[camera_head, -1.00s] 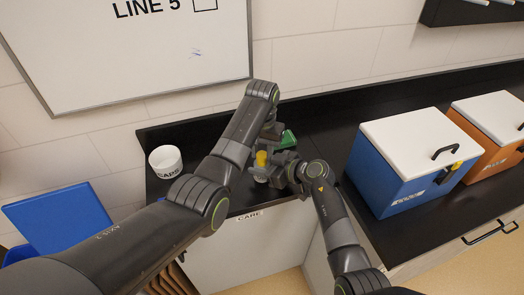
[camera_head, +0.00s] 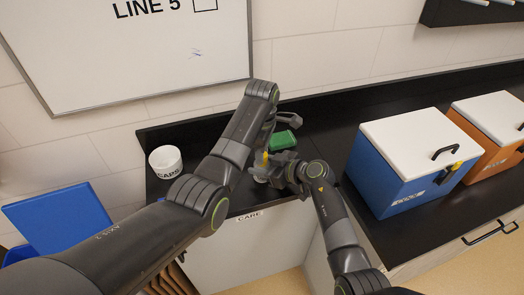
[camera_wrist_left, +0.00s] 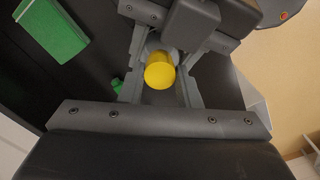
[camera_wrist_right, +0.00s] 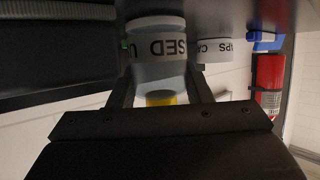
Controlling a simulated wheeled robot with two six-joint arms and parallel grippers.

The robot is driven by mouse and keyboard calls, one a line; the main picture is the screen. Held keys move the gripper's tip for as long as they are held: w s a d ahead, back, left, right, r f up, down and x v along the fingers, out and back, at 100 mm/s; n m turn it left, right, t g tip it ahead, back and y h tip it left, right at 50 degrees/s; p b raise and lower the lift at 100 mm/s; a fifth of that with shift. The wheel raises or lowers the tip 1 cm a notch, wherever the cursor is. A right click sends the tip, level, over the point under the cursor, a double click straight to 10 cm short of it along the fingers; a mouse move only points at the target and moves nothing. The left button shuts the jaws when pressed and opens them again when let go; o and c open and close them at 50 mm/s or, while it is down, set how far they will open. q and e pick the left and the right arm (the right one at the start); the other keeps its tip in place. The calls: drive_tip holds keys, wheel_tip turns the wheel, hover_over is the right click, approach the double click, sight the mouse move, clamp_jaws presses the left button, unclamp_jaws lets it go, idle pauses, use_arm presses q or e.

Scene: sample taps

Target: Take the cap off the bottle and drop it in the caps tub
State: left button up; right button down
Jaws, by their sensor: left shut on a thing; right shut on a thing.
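A yellow cap (camera_wrist_left: 160,72) sits between the fingers of my left gripper (camera_wrist_left: 160,85), which is shut on it from above. The cap also shows in the head view (camera_head: 265,157), partly hidden by the grippers. I cannot tell whether the cap is loose from the bottle. The white caps tub (camera_head: 165,161) stands on the counter at the left, and also shows in the right wrist view (camera_wrist_right: 215,50).
A green box (camera_head: 279,141) lies behind the grippers. A blue cooler (camera_head: 392,180) and an orange one (camera_head: 495,145) stand to the right. Black counter (camera_head: 325,130) is clear between.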

use_arm(q)
drive_tip(key=n, duration=0.7)
drive_tip(key=shift+w, duration=0.1)
drive_tip(key=shift+r, duration=0.25)
drive_tip(key=shift+r, duration=0.9)
drive_tip(key=shift+r, duration=2)
use_arm(e)
drive_tip(key=c, duration=0.7)
unclamp_jaws()
drive_tip(key=shift+o, duration=0.2)
